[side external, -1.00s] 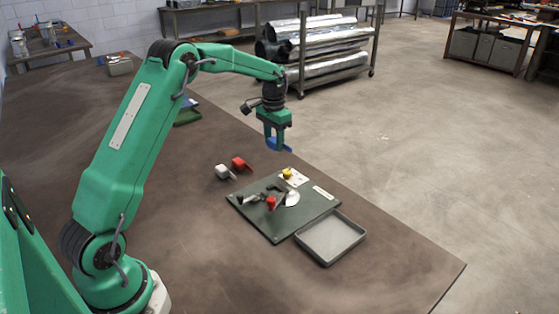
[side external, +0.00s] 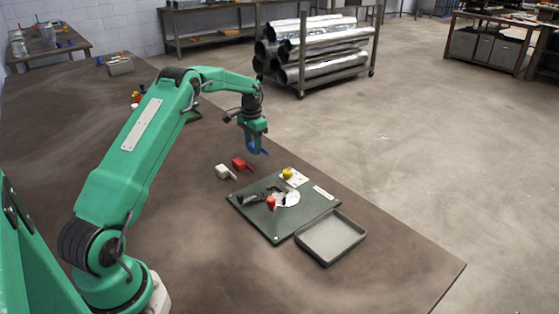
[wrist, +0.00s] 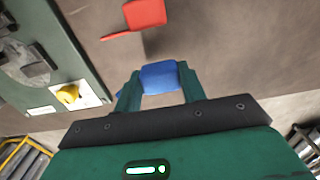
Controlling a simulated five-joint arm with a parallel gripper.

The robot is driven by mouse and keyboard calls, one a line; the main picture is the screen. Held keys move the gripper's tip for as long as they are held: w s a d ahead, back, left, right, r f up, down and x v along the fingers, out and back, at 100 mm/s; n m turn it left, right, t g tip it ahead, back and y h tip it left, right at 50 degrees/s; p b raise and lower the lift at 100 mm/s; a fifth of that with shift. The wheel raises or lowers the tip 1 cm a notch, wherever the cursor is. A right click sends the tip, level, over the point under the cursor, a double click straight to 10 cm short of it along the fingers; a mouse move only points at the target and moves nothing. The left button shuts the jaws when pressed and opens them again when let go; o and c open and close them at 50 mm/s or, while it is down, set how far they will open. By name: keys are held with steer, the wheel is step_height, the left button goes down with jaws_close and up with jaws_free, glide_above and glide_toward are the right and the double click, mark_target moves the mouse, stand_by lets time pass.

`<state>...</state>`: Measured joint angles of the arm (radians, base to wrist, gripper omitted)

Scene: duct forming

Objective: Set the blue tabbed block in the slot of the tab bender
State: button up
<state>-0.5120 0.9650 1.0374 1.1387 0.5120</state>
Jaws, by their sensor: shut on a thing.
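My gripper (side external: 256,147) is shut on the blue tabbed block (side external: 260,151) and holds it in the air above the table. In the wrist view the blue block (wrist: 160,77) sits between the two green fingers. The tab bender (side external: 279,222) is a dark green plate on the table, to the right of and below my gripper in the side view. It carries a pale disc, a red knob, a dark lever and a yellow knob (side external: 287,174). Its plate also shows at the left of the wrist view (wrist: 68,48). I cannot make out the slot clearly.
A red tabbed block (side external: 239,163) and a white tabbed block (side external: 223,171) lie on the table left of the bender. An empty grey tray (side external: 359,232) lies against the bender's right side. The table's long edge runs just behind the bender.

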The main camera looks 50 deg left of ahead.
steer(key=shift+d+f, duration=0.1)
steer(key=shift+f, duration=1.65)
steer(key=shift+f, duration=0.2)
steer(key=o, duration=1)
steer(key=shift+c, duration=0.2)
steer(key=shift+r, duration=0.1)
steer(key=shift+d+r, duration=0.1)
steer(key=shift+r, duration=3.75)
